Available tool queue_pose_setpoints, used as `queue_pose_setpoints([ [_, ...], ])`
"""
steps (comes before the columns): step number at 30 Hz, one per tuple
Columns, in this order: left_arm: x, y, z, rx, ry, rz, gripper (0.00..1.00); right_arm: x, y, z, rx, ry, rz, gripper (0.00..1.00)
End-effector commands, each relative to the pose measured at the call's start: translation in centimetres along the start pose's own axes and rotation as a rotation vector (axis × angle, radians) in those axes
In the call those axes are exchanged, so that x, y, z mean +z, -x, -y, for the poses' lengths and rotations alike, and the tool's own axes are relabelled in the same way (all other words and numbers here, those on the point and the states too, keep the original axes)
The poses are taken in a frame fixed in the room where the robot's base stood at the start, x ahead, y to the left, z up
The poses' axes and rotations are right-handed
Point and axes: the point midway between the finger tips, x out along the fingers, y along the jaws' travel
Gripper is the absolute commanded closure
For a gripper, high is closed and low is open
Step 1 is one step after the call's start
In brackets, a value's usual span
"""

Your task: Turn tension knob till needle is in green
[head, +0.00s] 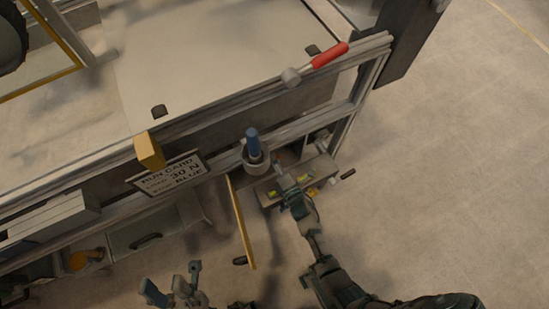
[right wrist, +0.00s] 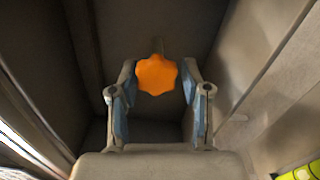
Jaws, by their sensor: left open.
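An orange lobed knob (right wrist: 157,75) shows in the right wrist view, in front of a dark recessed wall. My right gripper (right wrist: 157,82) has its two blue-padded fingers apart on either side of the knob. Narrow gaps show between knob and fingertips, so it does not look clamped. In the head view my right gripper (head: 285,178) is at the box (head: 268,197) below the bench frame, and the knob there is mostly hidden. I cannot make out a needle or a green zone. My left gripper (head: 173,283) is open and empty at the bottom, away from the box.
A blue-handled tool stands in a cup (head: 256,162) beside the box. A yellow bar (head: 241,222) juts out left of the box. Floor is open at right.

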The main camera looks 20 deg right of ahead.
Motion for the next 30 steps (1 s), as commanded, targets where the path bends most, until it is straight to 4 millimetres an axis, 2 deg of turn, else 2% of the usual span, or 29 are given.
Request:
queue_pose_setpoints([
  [10, 0.1, 0.1, 0.0, -0.003, 0.0, 0.004, 0.57, 0.2, 0.1, 0.0, 0.001, 0.001, 0.003, 0.35],
  [13, -0.2, 0.1, -0.1, -0.001, -0.001, -0.001, 0.57, 0.2, 0.7, 0.0, 0.001, 0.002, 0.004, 0.35],
  [17, -0.3, 0.0, -0.1, 0.0, -0.001, -0.002, 0.57, 0.2, 2.9, 0.1, -0.001, 0.002, 0.003, 0.35],
  [24, -0.3, 0.0, -0.1, 0.001, -0.001, -0.002, 0.57, 0.1, 8.3, 0.2, -0.003, 0.001, 0.003, 0.35],
  [30, -0.2, 0.0, -0.1, 0.001, -0.001, -0.002, 0.57, 0.0, 11.2, 0.2, -0.002, 0.001, 0.001, 0.35],
])
